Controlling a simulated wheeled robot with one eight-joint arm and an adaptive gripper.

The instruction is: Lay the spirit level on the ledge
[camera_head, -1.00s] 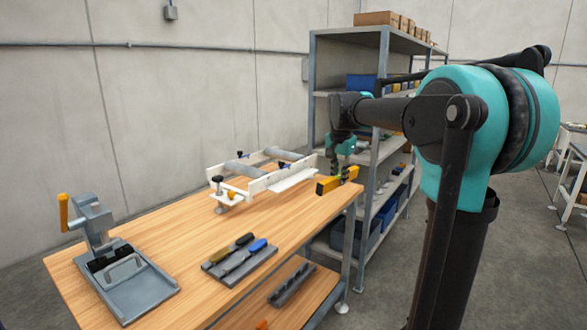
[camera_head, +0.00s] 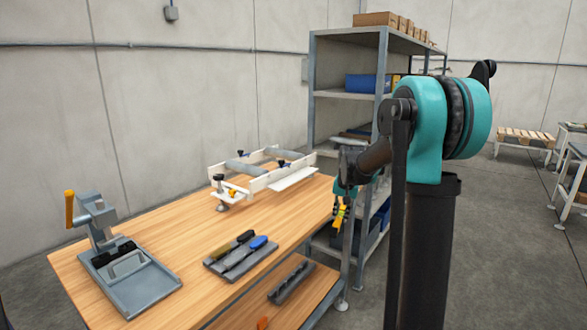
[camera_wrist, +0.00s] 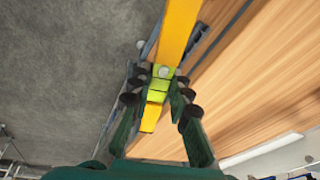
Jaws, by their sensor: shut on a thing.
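In the wrist view the level (camera_wrist: 180,28) runs from the top edge down between my fingers, with a green middle part and a round pale spot. My gripper (camera_wrist: 158,88) is shut around this middle part; in the head view my gripper (camera_head: 342,198) is small and partly hidden. The white ledge (camera_head: 293,179) sticks out from the front of a white frame on the bench; its top looks bare. A white strip in the wrist view (camera_wrist: 262,150) may be this ledge.
The wooden bench (camera_head: 180,240) carries a grey clamp device (camera_head: 125,275) at left and a tray of handled tools (camera_head: 240,255) at front. A grey shelf rack (camera_head: 345,97) stands behind my arm. The bench top before the ledge is clear.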

